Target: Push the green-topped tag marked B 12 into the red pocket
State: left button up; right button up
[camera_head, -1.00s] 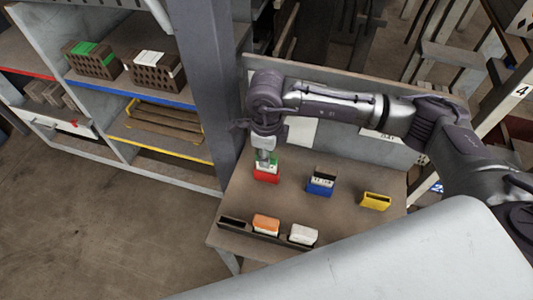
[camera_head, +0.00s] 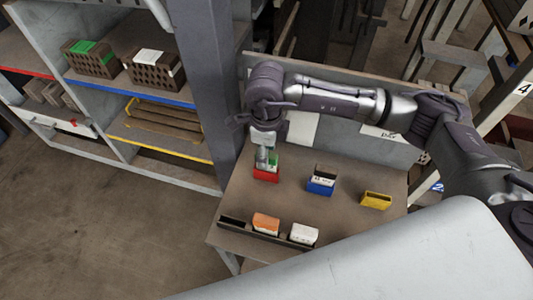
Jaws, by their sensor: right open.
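The red pocket (camera_head: 265,175) stands on the small table near its back left. The green-topped tag (camera_head: 274,160) stands upright in it, its lower part hidden by the pocket wall. Its marking is too small to read. My right gripper (camera_head: 263,163) points down over the tag and covers its left part. It is open, with its fingers at the tag's top; whether they touch it I cannot tell. My left gripper is not in view.
A blue pocket (camera_head: 320,187) with a dark-topped tag and an empty yellow pocket (camera_head: 376,200) stand to the right. A dark rack (camera_head: 235,222) in front holds an orange tag (camera_head: 265,223) and a white tag (camera_head: 303,234). Shelves with bricks stand at left.

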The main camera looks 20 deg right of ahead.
notch_tip(320, 180, up, 10)
jog(key=shift+r, duration=0.25)
dwell(0.6)
